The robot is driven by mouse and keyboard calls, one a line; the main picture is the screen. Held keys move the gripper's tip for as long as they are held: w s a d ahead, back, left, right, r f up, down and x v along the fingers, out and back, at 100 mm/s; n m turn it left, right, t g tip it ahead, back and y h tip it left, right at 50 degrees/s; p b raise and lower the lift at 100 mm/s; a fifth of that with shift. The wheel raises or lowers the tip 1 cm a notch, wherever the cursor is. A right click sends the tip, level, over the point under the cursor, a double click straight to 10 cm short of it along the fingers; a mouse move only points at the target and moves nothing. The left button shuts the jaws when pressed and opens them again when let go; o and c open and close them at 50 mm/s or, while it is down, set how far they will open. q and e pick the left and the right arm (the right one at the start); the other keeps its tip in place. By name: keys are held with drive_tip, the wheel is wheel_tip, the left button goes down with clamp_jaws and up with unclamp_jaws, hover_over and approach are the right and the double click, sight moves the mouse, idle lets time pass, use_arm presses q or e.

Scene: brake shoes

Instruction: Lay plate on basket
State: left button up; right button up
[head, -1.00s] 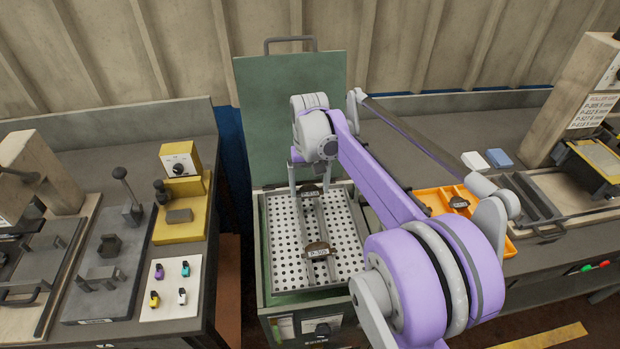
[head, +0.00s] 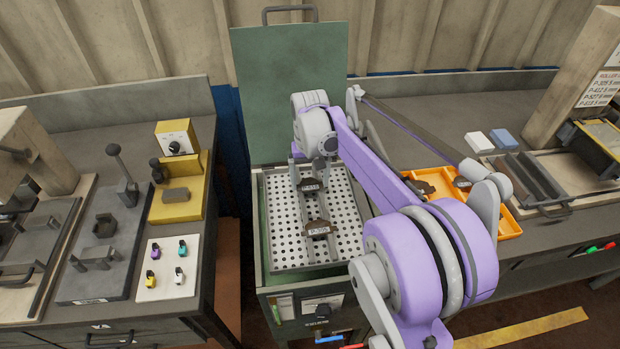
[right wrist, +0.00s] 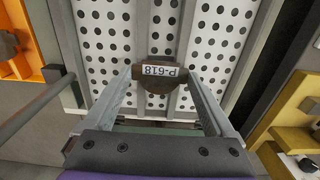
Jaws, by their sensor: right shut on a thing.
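The basket (head: 340,243) is a pale perforated tray with raised rails, set in the green cabinet under its open lid. My right gripper (head: 309,180) is over the far half of the basket. It is shut on a dark brown plate labelled P-618 (head: 311,187). In the right wrist view this plate (right wrist: 158,84) sits between the two fingertips, over the basket's holes (right wrist: 217,28). The plate is at or just above the rails; I cannot tell whether it touches. Another labelled brown plate (head: 318,230) rests nearer on the rails. My left gripper is not in view.
An orange tray (head: 508,225) with a dark piece (head: 462,183) stands on the right bench. The green lid (head: 290,90) stands upright behind the basket. On the left bench are a white board with coloured pegs (head: 167,270) and a yellow fixture (head: 180,195).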

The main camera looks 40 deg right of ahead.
drive_tip(key=shift+f, duration=0.35)
idle(0.3)
drive_tip(key=o, duration=1.1)
drive_tip(key=shift+r, duration=0.2)
drive_tip(key=shift+r+p, duration=1)
drive_tip(key=shift+r, duration=0.85)
drive_tip(key=shift+s+a, duration=0.45)
drive_tip(key=shift+s, duration=0.35)
drive_tip(key=shift+s+a, duration=0.4)
drive_tip(key=shift+s, duration=0.35)
drive_tip(key=shift+s+a, duration=0.45)
drive_tip(key=shift+s, duration=0.35)
drive_tip(key=shift+s+a, duration=0.55)
drive_tip(key=shift+s, duration=0.45)
drive_tip(key=shift+s+a, duration=0.5)
drive_tip(key=shift+s, duration=0.45)
drive_tip(key=shift+s+a, duration=0.55)
drive_tip(key=shift+s, duration=0.45)
